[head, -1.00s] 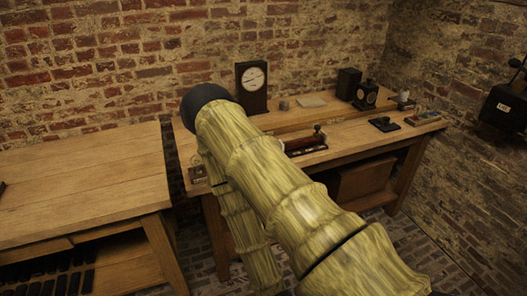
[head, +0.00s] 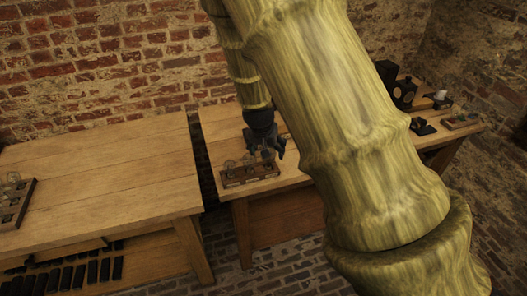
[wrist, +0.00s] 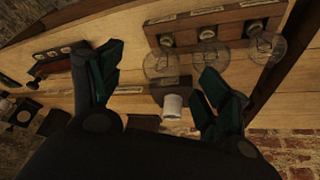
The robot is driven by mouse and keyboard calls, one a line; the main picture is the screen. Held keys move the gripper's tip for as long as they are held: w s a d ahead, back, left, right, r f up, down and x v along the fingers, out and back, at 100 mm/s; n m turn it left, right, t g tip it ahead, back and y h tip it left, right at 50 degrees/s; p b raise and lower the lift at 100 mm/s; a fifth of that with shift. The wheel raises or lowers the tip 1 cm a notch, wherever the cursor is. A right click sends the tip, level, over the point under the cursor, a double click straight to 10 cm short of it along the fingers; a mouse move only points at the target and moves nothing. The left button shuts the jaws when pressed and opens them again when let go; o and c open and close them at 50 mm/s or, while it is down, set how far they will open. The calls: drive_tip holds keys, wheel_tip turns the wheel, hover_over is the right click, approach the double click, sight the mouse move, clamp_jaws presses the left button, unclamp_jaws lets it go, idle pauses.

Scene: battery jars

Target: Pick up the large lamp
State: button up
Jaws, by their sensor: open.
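A dark wooden lamp board (head: 249,177) with clear glass lamps stands at the left end of the right bench. In the wrist view the board (wrist: 222,27) holds three lamps in a row: a left lamp (wrist: 160,63), a middle lamp (wrist: 209,55) and a right lamp (wrist: 266,46). I cannot tell surely which is the large one. My gripper (head: 266,152) is just above and behind the board in the head view. In the wrist view my gripper (wrist: 161,66) is open and empty, its fingers apart on either side of the left lamp's image.
A pale cylinder (wrist: 172,105) on a dark block shows between the fingers. Another lamp board (head: 14,205) sits on the left bench (head: 100,175), whose middle is clear. Dark instruments (head: 403,92) stand at the right bench's far end. My arm hides its middle.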

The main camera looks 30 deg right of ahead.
sight(268, 159)
drive_tip(key=r, duration=0.1)
drive_tip(key=w+r, duration=0.2)
drive_tip(key=shift+d, duration=0.25)
drive_tip(key=shift+w+d+f, duration=0.1)
drive_tip(key=shift+w+f, duration=0.05)
drive_tip(key=p+x, duration=0.1)
drive_tip(key=x, duration=0.4)
drive_tip(key=shift+d+p, duration=0.15)
drive_tip(key=shift+p, duration=0.2)
drive_tip(key=shift+d+f+p, duration=0.2)
drive_tip(key=shift+f+p, duration=0.35)
drive_tip(key=shift+f, duration=0.05)
drive_tip(key=shift+p+x, duration=0.8)
drive_tip(key=shift+x, duration=1.2)
drive_tip(key=c, duration=1.1)
